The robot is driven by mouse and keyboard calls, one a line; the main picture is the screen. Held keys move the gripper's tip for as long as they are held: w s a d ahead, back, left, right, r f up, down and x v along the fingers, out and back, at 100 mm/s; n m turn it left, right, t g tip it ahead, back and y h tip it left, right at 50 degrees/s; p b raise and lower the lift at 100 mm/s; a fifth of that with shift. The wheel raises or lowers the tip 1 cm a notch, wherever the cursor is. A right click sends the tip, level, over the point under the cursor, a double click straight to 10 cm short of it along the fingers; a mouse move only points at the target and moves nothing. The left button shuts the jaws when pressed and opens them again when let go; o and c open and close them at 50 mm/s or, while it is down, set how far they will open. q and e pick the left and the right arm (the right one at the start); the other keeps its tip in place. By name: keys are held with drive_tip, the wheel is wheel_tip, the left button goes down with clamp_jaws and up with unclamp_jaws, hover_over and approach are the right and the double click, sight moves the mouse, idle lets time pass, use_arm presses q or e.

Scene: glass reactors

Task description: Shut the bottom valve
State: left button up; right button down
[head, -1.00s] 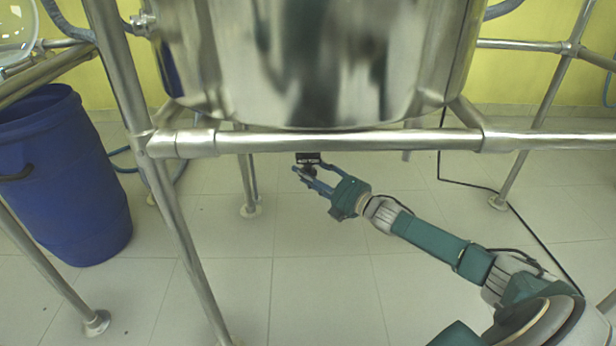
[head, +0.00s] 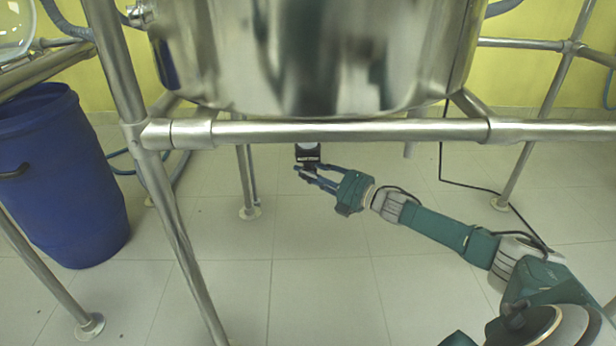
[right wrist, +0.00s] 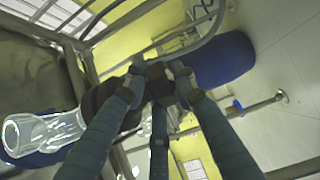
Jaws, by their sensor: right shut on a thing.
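The bottom valve (head: 307,153) is a small dark block with a pale part above it. It shows just below the frame's front rail, under the steel vessel (head: 320,60). My right gripper (head: 309,175) reaches in from the right, its fingers at the valve's dark lower part. In the right wrist view its fingers (right wrist: 155,82) close around a dark handle (right wrist: 158,88), partly hidden by them. A clear glass pipe piece (right wrist: 42,135) shows at the left there. The handle's exact angle cannot be told. My left gripper is not in view.
The steel rail (head: 350,131) runs across just above my right gripper. A frame leg (head: 165,200) stands to the left, and a blue barrel (head: 60,180) beyond it. A black cable (head: 470,185) hangs behind my arm. The tiled floor below is clear.

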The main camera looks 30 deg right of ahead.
drive_tip(key=c, duration=1.4)
unclamp_jaws()
drive_tip(key=shift+s+d+f, duration=0.1)
drive_tip(key=shift+s+d, duration=0.05)
drive_tip(key=shift+s, duration=0.3)
drive_tip(key=v, duration=1.1)
